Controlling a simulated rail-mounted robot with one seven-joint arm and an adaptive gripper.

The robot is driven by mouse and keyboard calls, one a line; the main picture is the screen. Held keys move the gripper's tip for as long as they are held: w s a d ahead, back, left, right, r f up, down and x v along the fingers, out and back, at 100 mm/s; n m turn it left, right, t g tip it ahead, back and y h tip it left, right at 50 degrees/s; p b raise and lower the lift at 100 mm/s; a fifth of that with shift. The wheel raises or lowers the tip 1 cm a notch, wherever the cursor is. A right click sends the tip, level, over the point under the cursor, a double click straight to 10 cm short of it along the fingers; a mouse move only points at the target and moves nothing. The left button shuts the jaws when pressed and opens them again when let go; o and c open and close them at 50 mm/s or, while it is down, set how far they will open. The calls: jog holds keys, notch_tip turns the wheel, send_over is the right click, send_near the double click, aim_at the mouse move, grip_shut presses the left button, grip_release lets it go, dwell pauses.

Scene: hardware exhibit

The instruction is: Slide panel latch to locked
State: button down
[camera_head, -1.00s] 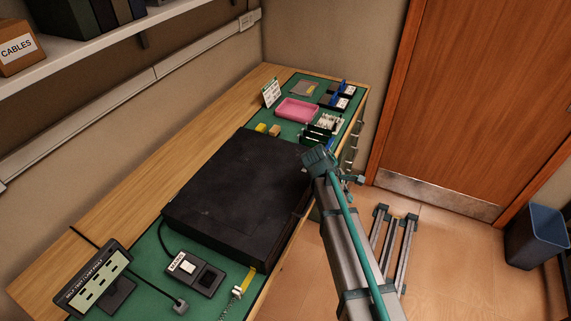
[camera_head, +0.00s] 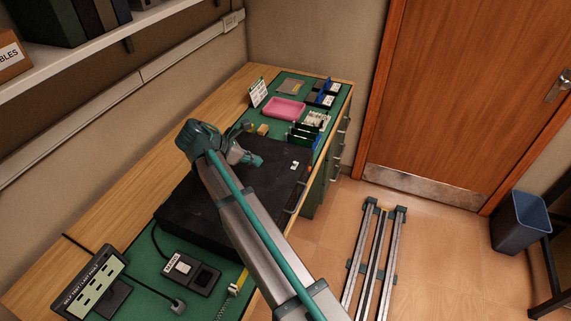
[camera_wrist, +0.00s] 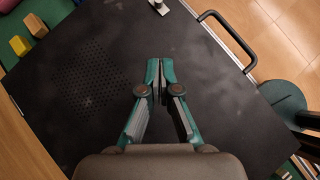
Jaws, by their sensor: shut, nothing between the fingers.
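A large black case (camera_head: 185,212) lies flat on the green mat of the workbench. A small white fitting (camera_head: 294,165) sits on its top near the far right edge; it may be the panel latch, but I cannot tell its position. It also shows at the top edge of the wrist view (camera_wrist: 159,7), partly cut off. My gripper (camera_head: 260,163) is over the case top, to the left of the fitting and apart from it. In the wrist view its fingers (camera_wrist: 161,70) are together and empty above the black panel.
A black handle (camera_wrist: 232,38) stands out from the case edge. A pink tray (camera_head: 284,108), yellow blocks (camera_wrist: 19,45) and circuit boards lie beyond the case.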

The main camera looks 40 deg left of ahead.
aim_at(288, 165)
jog(key=p+x, duration=0.3)
jog(key=x, duration=0.7)
jog(key=shift+w, duration=0.25)
jog(key=shift+w+d+r+p, duration=0.1)
jog(key=shift+w+d+p, duration=0.15)
jog(key=shift+w+p, duration=0.2)
jog(key=shift+w+d+r+p, duration=0.1)
jog(key=shift+w+d+p, duration=0.2)
jog(key=shift+w, duration=0.3)
jog(key=shift+w+d+f, duration=0.2)
jog(key=shift+w, duration=0.45)
jog(key=shift+w+a+p, duration=0.2)
jog(key=shift+w, duration=0.4)
jog(key=shift+w+a+p, duration=0.15)
jog(key=shift+w+a, duration=0.05)
jog(key=shift+w, duration=0.45)
jog(key=shift+s, duration=0.15)
